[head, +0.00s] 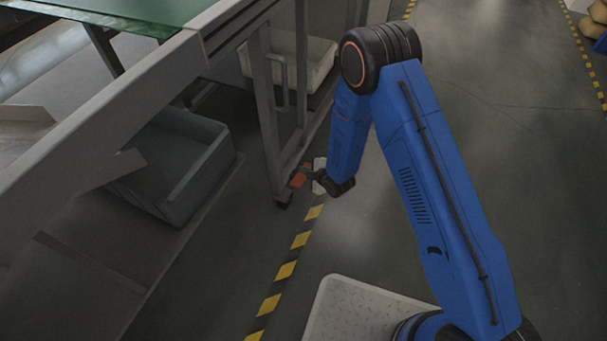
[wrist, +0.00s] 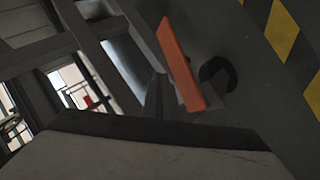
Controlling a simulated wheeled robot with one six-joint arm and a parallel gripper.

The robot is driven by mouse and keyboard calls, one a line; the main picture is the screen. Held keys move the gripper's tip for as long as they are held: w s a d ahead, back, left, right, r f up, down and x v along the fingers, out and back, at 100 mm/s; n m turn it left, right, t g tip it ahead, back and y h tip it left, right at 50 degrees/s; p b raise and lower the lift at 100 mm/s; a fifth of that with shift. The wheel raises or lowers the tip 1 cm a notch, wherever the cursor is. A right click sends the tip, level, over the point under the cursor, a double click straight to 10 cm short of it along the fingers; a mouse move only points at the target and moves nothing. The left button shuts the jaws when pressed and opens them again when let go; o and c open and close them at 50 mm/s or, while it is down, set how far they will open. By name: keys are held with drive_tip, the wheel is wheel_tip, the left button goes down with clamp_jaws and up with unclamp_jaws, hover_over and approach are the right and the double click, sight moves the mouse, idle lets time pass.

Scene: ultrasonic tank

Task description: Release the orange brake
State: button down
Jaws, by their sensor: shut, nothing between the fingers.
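The orange brake (head: 299,178) is a small pedal low on the leg of the grey frame, just above the floor. In the wrist view it is a long flat orange bar (wrist: 181,65), tilted, with a dark round wheel (wrist: 217,78) beside it. My gripper (head: 317,178) is low beside the brake, at its right in the head view. In the wrist view the dark fingers (wrist: 155,100) are close together near the lower end of the bar, with nothing seen between them. I cannot tell whether they touch the bar.
A grey metal frame (head: 262,100) stands left of my arm, with a green-topped table (head: 120,12) above. A grey bin (head: 185,165) and a white bin (head: 320,62) sit under it. Yellow-black floor tape (head: 285,271) runs past the leg.

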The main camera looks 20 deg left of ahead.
sight(303, 179)
drive_tip(key=shift+s+r, duration=0.25)
drive_tip(key=shift+r, duration=0.55)
drive_tip(key=shift+s+r, duration=0.2)
drive_tip(key=shift+r, duration=0.55)
